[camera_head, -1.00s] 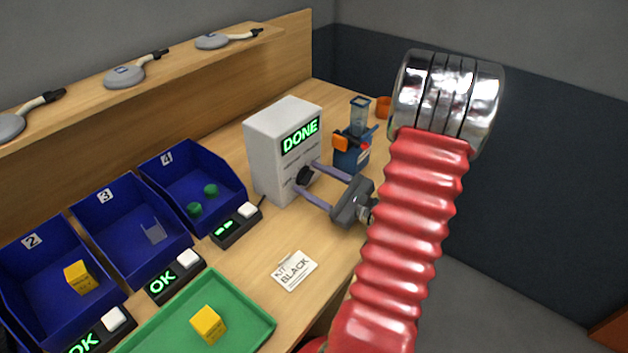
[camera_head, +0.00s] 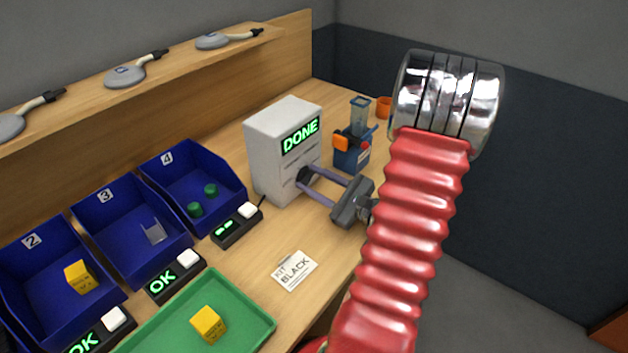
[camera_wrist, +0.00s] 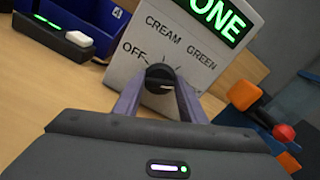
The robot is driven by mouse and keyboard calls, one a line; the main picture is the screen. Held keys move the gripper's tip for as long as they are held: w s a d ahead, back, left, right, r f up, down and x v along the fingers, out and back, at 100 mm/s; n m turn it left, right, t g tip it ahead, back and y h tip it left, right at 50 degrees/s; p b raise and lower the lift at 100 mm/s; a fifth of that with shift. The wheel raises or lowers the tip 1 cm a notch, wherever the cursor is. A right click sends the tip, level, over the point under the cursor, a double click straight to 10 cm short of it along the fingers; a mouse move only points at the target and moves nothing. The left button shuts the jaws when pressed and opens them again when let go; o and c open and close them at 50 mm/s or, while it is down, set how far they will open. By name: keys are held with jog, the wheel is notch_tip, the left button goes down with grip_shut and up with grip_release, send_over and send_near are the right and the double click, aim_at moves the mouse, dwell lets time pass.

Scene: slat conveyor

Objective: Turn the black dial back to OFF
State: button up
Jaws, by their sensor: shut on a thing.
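The black dial (camera_wrist: 158,78) is on the front of a white box (camera_wrist: 185,45), among the printed words OFF, CREAM and GREEN. In the wrist view my gripper (camera_wrist: 159,92) has a finger on each side of the dial and is shut on it. I cannot tell clearly which word the dial points to. In the head view the dial (camera_head: 304,175) is partly hidden by my gripper (camera_head: 306,179), which reaches in from the right. The box (camera_head: 268,160) has a lit green DONE display (camera_head: 300,136).
A blue device (camera_head: 351,150) with an orange part stands just right of the box. Blue bins (camera_head: 205,215), a green tray (camera_head: 262,318) and a KIT BLACK card (camera_head: 295,271) are to the left and front. Bare wood lies between box and card.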

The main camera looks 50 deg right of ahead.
jog(key=shift+a+f+n, duration=0.1)
jog(key=shift+a+n, duration=0.1)
jog(key=shift+n, duration=2)
jog(key=o, duration=1)
jog(key=shift+s+d, duration=0.1)
jog(key=shift+s, duration=0.05)
jog(key=shift+s+d, duration=0.2)
jog(key=shift+s, duration=2.05)
jog(key=shift+s+d, duration=0.15)
jog(key=shift+s, duration=2.1)
jog(key=shift+s+d, duration=0.2)
jog(key=shift+s, duration=2.05)
